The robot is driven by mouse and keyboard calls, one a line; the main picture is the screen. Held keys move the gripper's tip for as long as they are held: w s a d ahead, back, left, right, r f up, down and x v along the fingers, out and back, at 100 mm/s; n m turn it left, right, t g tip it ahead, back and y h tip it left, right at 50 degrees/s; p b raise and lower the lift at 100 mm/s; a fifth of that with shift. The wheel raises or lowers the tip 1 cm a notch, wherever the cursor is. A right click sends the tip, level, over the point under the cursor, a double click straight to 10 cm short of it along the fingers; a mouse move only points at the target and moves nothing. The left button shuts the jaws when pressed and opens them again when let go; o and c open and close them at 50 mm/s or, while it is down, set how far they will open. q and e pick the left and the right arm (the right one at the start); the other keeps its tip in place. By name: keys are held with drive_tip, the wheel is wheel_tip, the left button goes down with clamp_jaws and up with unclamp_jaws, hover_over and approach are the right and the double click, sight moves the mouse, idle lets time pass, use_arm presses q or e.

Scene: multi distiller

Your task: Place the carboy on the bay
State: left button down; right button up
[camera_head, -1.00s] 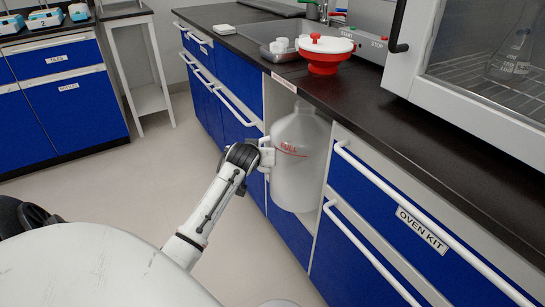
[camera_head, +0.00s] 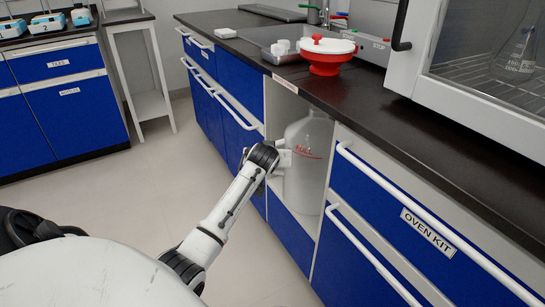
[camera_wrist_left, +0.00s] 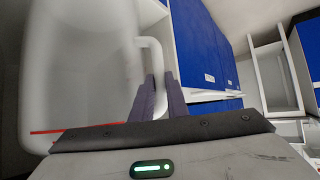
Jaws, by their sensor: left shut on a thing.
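The carboy (camera_head: 307,170) is a translucent white jug with a red fill line. It stands upright inside the open bay (camera_head: 276,192) between the blue cabinets, under the counter. Whether its base touches the bay floor is hard to tell. My left gripper (camera_head: 284,158) is shut on the carboy's handle at its left side. In the left wrist view the carboy (camera_wrist_left: 80,70) fills the left, and the fingers of my gripper (camera_wrist_left: 160,95) close at its handle (camera_wrist_left: 150,60). My right gripper is not in view.
The black counter (camera_head: 380,120) overhangs the bay. A red and white round container (camera_head: 327,55) sits on it above. Blue drawers with white bar handles (camera_head: 375,175) flank the right side. The floor (camera_head: 150,190) at left is clear.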

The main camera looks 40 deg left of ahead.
use_arm(q)
drive_tip(key=c, duration=1.7)
unclamp_jaws()
drive_tip(key=shift+c, duration=0.2)
